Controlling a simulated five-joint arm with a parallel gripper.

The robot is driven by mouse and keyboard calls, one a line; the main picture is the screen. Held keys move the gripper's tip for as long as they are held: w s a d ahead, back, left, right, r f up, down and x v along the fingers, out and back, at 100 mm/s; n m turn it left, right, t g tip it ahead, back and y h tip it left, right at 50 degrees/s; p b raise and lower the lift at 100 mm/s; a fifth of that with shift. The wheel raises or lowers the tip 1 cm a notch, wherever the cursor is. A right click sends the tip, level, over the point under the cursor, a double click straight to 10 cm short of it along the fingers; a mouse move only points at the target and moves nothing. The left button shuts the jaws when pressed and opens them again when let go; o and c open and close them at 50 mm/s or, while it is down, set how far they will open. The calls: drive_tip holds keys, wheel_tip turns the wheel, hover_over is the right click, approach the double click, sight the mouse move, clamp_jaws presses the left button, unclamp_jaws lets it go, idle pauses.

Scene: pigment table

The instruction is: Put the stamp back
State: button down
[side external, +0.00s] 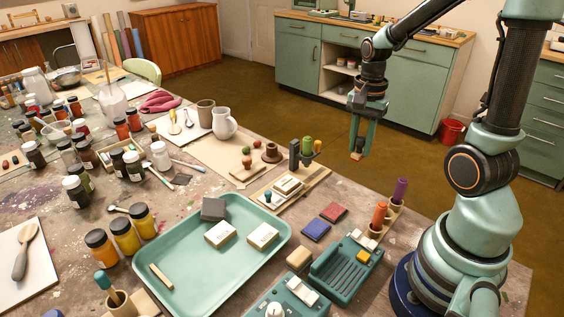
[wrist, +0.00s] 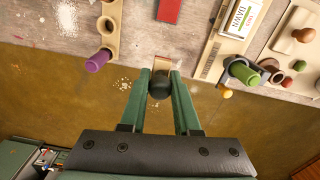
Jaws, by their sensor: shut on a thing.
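My gripper (side external: 360,148) is shut on a small stamp (side external: 356,155), held in the air past the table's far right edge, above the floor. In the wrist view the stamp's dark round handle (wrist: 160,86) sits between the fingers, with a pale wooden block beyond it. A red ink pad (side external: 333,212) and a blue ink pad (side external: 316,229) lie on the table. A wooden board (side external: 318,176) bears small boxes and upright green and yellow knobs. A wooden rack (side external: 394,208) holds a purple handle (side external: 400,190) and an orange handle (side external: 379,214).
A green tray (side external: 200,275) with two pale boxes and a dark block fills the front of the table. Brown knobs (side external: 271,153) stand near a white jug (side external: 224,124). A green device (side external: 347,268) is at the front right. Bottles crowd the left.

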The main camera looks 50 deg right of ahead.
wheel_tip(320, 180, down, 13)
drive_tip(key=shift+r, duration=0.2)
idle(0.3)
drive_tip(key=shift+f, duration=0.15)
drive_tip(key=c, duration=0.6)
unclamp_jaws()
drive_tip(key=shift+c, duration=0.2)
wheel_tip(320, 180, up, 12)
drive_tip(key=shift+r, duration=0.15)
drive_tip(key=a+r+n+t, duration=0.5)
drive_tip(key=a+r+n, duration=0.6)
drive_tip(key=a+n, duration=0.3)
drive_tip(key=shift+w+a+r+n+t, duration=0.25)
drive_tip(key=shift+r+n+t, duration=0.1)
drive_tip(key=shift+n, duration=0.85)
